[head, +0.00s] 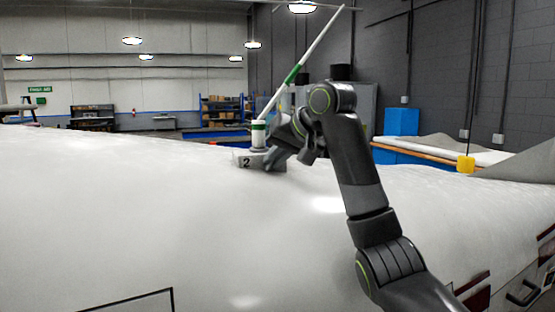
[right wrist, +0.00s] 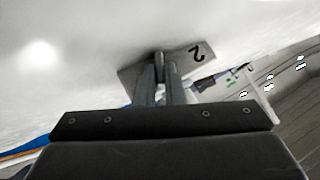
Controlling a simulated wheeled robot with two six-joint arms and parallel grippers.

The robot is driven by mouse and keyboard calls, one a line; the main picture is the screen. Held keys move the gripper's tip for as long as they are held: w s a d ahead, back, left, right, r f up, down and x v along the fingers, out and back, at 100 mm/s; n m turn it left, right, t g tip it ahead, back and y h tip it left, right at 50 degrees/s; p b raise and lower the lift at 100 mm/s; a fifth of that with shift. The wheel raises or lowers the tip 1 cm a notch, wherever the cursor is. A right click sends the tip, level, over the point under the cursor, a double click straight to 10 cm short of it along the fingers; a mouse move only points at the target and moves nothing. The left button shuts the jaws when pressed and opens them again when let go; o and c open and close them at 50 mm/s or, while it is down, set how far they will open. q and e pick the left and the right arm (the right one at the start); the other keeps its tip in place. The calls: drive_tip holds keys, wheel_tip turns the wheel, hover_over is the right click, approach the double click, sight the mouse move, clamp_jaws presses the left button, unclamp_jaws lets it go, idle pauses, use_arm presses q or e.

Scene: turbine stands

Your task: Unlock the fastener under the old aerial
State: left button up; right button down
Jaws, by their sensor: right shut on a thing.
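The aerial (head: 318,40) is a long thin white rod with a green band, tilted up to the right. It rises from a short white and green cylinder (head: 258,134) on a pale base block marked 2 (head: 242,161), which sits on top of the white curved shell. My right gripper (head: 272,158) is at the right side of this base. In the right wrist view its two fingers (right wrist: 160,82) are closed on a small grey fastener (right wrist: 160,58) at the plate marked 2 (right wrist: 188,57). The fingers and arm hide part of the fastener. My left gripper is not in view.
The broad white shell (head: 120,220) fills the foreground and is bare left of the base. A blue cabinet (head: 402,122) and shelves (head: 220,110) stand far behind.

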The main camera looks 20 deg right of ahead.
drive_tip(key=n+h, duration=0.1)
drive_tip(key=h, duration=0.1)
drive_tip(key=n+h, duration=0.1)
drive_tip(key=h, duration=0.1)
drive_tip(key=shift+a+r, duration=0.1)
drive_tip(key=shift+a, duration=0.3)
idle(0.4)
drive_tip(key=c, duration=1.8)
unclamp_jaws()
